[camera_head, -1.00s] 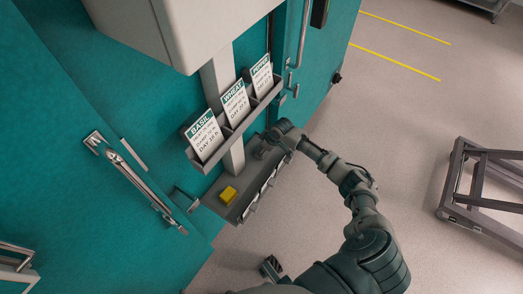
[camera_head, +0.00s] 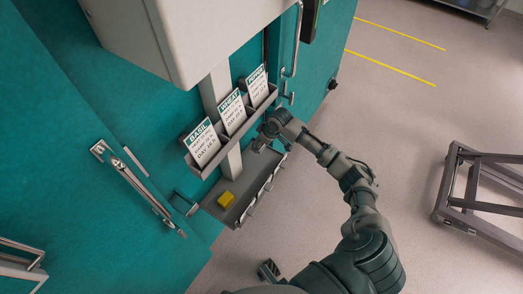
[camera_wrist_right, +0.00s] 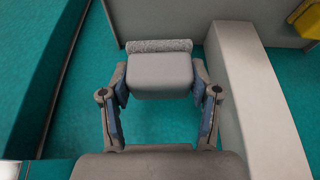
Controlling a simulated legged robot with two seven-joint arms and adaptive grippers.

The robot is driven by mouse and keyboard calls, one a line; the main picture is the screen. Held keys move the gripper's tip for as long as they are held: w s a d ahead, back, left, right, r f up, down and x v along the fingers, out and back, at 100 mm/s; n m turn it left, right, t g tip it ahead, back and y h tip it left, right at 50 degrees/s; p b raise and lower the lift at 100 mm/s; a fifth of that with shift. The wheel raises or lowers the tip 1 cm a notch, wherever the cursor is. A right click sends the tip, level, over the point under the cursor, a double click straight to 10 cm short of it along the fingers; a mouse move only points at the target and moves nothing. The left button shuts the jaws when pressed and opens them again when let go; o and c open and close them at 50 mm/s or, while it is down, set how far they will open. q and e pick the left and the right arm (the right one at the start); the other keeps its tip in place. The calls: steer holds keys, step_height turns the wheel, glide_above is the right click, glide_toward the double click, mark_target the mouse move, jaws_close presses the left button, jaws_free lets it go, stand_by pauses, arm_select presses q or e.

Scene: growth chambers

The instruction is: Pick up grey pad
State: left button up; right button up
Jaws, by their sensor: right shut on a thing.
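The grey pad (camera_wrist_right: 160,74) is a light grey block with a rough, speckled strip along its far side. In the right wrist view it sits between the two fingers of my right gripper (camera_wrist_right: 160,88), which is shut on it. In the head view my right gripper (camera_head: 262,142) is over the far end of the grey tray, close under the card rack. The pad is hard to make out there.
The narrow tray (camera_head: 240,190) holds a yellow block (camera_head: 226,199) at its near end. A rack (camera_head: 234,134) with three labelled cards is above the tray, beside a grey post (camera_head: 231,162). Teal doors with handles (camera_head: 135,185) are to the left. A metal frame (camera_head: 470,200) stands right.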

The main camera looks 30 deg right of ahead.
steer(key=v, duration=0.2)
steer(key=shift+s+d+r+p, duration=0.15)
steer(key=shift+r+p, duration=0.1)
steer(key=shift+p, duration=0.05)
arm_select(q)
steer(key=s+p+x, duration=0.2)
steer(key=p+x, duration=0.1)
steer(key=x, duration=0.9)
steer(key=shift+s+f, duration=0.25)
steer(key=shift+s, duration=0.45)
arm_select(e)
steer(key=s+d, duration=0.3)
steer(key=s, duration=0.5)
steer(key=s+d, duration=0.4)
steer(key=s, duration=0.5)
steer(key=shift+f, duration=0.1)
